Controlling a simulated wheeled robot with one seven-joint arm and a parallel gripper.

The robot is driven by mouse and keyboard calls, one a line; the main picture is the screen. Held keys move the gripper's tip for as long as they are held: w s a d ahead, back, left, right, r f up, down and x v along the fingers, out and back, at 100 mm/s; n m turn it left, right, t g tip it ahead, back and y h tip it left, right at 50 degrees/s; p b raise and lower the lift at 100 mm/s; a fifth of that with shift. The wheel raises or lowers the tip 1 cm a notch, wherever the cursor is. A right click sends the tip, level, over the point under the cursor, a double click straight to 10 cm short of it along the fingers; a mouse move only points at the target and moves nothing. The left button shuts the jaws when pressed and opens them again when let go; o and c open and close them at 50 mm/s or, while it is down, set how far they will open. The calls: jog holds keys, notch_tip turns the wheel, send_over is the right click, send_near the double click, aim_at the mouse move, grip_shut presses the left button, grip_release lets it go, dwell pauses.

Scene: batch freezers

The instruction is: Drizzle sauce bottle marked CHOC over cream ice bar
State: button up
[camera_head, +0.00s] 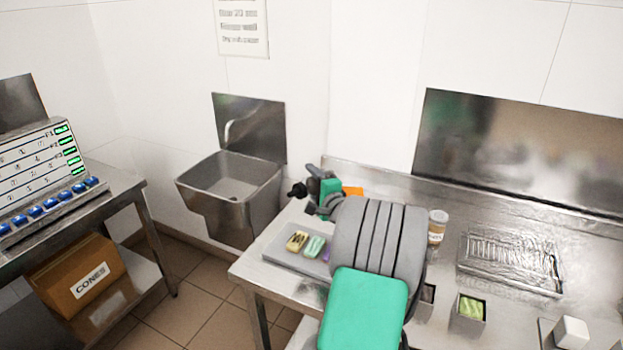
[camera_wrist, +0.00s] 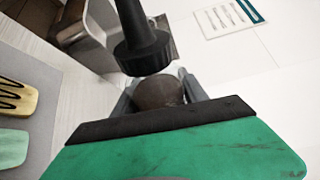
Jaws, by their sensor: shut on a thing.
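My gripper (camera_head: 314,192) is shut on a dark brown sauce bottle (camera_wrist: 157,93) with a black nozzle cap (camera_wrist: 140,52). The nozzle (camera_head: 297,190) points left in the head view, so the bottle looks tipped over, above the bench's left end. No CHOC mark is readable. The cream ice bar (camera_head: 297,241) lies leftmost on a grey tray (camera_head: 284,259). In the wrist view the cream bar (camera_wrist: 14,98) is at the left edge, partly cut off, with dark zigzag lines on top. The nozzle appears to its right.
A mint bar (camera_head: 314,247) and a purple bar (camera_head: 327,256), partly hidden by my arm, lie beside it. A labelled jar (camera_head: 437,227), a ridged metal tray (camera_head: 510,262) and a green-filled container (camera_head: 470,307) stand to the right. A sink (camera_head: 232,190) is behind left.

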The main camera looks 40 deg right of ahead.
jog(key=shift+r+m+g+y+p, duration=0.45)
jog(key=shift+r+m+p, duration=1.15)
jog(key=shift+p, duration=2.45)
jog(key=shift+f, duration=0.25)
jog(key=shift+r+m+g+p, duration=0.25)
jog(key=shift+r+m+p, duration=0.25)
jog(key=shift+m+p, duration=0.15)
jog(key=m, duration=0.1)
jog(key=r+m+y, duration=0.1)
jog(key=m, duration=0.1)
jog(key=shift+r, duration=0.25)
